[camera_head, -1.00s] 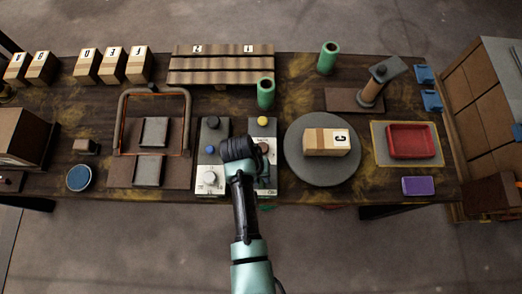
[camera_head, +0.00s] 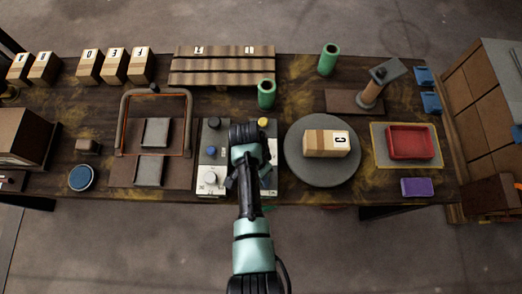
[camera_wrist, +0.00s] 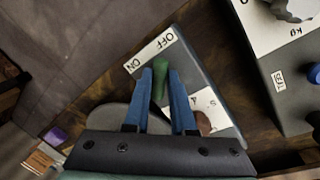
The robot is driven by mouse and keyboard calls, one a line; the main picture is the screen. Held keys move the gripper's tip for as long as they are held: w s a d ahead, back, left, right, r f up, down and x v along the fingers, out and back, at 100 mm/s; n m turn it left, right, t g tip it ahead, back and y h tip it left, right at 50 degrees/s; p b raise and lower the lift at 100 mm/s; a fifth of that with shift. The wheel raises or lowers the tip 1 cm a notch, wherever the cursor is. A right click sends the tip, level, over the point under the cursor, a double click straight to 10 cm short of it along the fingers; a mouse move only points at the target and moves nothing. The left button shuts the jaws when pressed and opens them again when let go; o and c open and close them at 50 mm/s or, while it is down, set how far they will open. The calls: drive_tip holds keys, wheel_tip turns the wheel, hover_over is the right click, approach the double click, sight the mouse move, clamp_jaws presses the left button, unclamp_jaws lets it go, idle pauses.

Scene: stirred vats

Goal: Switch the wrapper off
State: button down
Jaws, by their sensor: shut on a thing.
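The wrapper's control box (camera_wrist: 205,75) is a grey panel with a white OFF/ON label (camera_wrist: 150,53) and a green switch lever (camera_wrist: 160,78) beside it. My gripper (camera_wrist: 160,74) has its blue fingers shut on the lever, one on each side. I cannot tell which setting the lever is at. In the head view the control box (camera_head: 270,183) shows only in part, and my arm hides the lever and fingers. The wrapper's round grey turntable (camera_head: 308,177) stands right of the box, with a carton marked C (camera_head: 326,143) on it.
A second control box (camera_head: 210,180), with a knob and blue button, stands close left of my gripper. A green cylinder (camera_head: 266,93) stands behind. A red tray (camera_head: 410,142) and purple block (camera_head: 417,187) lie to the right. A metal frame (camera_head: 186,120) stands left.

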drive_tip(key=shift+m, duration=0.3)
drive_tip(key=c, duration=0.8)
unclamp_jaws()
drive_tip(key=shift+o, duration=0.2)
wheel_tip(320, 180, up, 13)
drive_tip(key=w+a, duration=0.1)
drive_tip(key=w, duration=0.1)
drive_tip(key=shift+a+f, duration=0.15)
drive_tip(key=shift+a, duration=0.25)
